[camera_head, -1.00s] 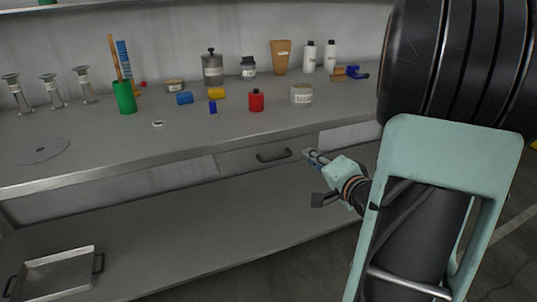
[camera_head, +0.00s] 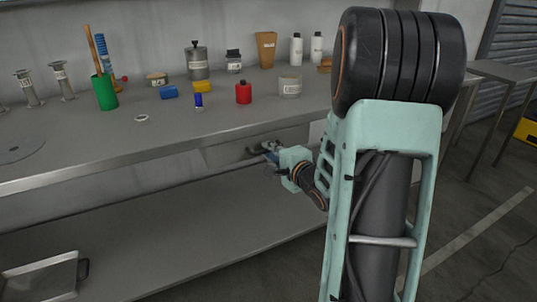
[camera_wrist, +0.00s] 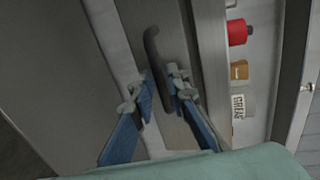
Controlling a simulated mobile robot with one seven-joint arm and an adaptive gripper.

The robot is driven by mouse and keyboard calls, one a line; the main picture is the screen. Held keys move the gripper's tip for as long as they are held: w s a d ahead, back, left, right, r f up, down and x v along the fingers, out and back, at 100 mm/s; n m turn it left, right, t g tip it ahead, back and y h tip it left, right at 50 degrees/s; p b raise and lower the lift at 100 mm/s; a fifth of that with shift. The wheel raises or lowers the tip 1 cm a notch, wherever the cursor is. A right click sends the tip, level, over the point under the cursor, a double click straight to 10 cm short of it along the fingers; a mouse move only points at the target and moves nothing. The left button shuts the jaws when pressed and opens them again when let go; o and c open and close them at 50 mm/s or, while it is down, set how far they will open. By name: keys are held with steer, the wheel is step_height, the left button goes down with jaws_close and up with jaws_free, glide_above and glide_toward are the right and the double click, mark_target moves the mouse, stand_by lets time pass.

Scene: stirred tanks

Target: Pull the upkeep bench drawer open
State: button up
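The bench drawer (camera_head: 222,156) is under the worktop of the grey bench, and its front looks closed. It has a dark bar handle (camera_head: 254,151), which runs lengthwise up the wrist view (camera_wrist: 152,45). My gripper (camera_head: 268,149) is at the right part of the handle. In the wrist view my gripper (camera_wrist: 160,80) has its two blue-and-grey fingers apart, one on each side of the handle. A gap shows between the fingers, and I cannot tell whether either touches the bar.
On the worktop (camera_head: 130,145) stand a green cup (camera_head: 105,92), a red bottle (camera_head: 243,93), a labelled pot (camera_head: 290,84) and several other containers. A lower shelf (camera_head: 150,240) holds a metal tray (camera_head: 40,283) at left.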

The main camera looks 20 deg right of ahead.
steer(key=shift+w+f, duration=0.1)
steer(key=shift+w, duration=0.35)
steer(key=shift+c, duration=0.2)
jaws_close()
